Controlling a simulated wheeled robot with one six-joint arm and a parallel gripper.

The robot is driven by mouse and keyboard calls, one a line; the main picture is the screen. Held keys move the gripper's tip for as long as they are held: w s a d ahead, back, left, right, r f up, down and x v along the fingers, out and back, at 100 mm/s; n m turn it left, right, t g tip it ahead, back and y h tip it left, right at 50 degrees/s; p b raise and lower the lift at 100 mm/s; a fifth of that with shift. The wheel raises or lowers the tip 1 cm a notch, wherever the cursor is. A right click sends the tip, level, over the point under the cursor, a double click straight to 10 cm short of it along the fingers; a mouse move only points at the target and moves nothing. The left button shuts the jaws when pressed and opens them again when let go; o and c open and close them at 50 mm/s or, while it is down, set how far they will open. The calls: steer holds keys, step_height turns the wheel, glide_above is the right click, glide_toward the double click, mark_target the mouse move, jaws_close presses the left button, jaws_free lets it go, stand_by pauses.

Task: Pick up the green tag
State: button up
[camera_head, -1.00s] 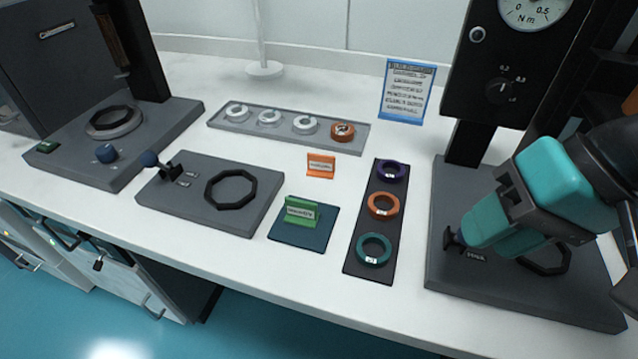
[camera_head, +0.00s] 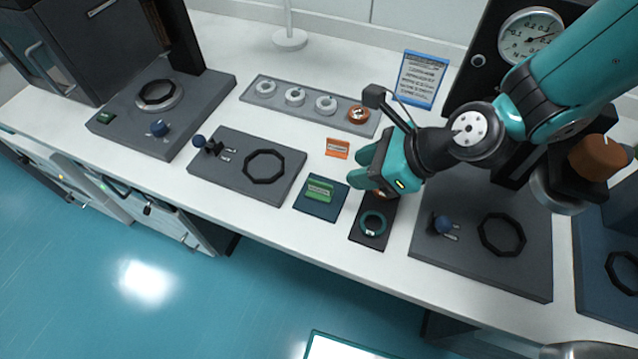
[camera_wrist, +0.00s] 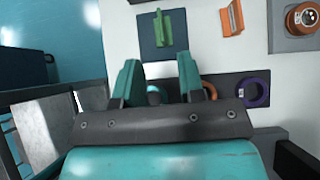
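The green tag (camera_head: 319,189) stands on a dark teal square pad (camera_head: 314,210) near the front of the table in the head view. In the wrist view the green tag (camera_wrist: 164,28) is at the top centre, on its pad (camera_wrist: 147,51), beyond my fingertips. My gripper (camera_head: 366,173) is just right of the pad, above the dark strip of rings. In the wrist view my gripper (camera_wrist: 158,75) has its two teal fingers apart with nothing held between them. The tag and the fingers do not touch.
An orange tag (camera_head: 337,148) stands behind the green one. The dark strip (camera_head: 366,239) holds a teal ring (camera_head: 373,223); an orange and a purple ring (camera_wrist: 256,93) show in the wrist view. A plate with a black octagonal ring (camera_head: 265,167) lies left of the pad.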

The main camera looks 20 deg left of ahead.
mark_target(322, 183)
steer(key=x, duration=0.6)
steer(key=shift+a+f+p, duration=0.1)
steer(key=shift+a+p, duration=0.05)
steer(key=shift+p, duration=0.25)
steer(key=shift+d+f+p+x, duration=0.15)
steer(key=shift+p+x, duration=0.25)
steer(key=shift+x, duration=0.9)
steer(key=shift+d+f+p+x, duration=0.15)
steer(key=shift+p+x, duration=0.2)
steer(key=shift+x, duration=0.9)
jaws_close()
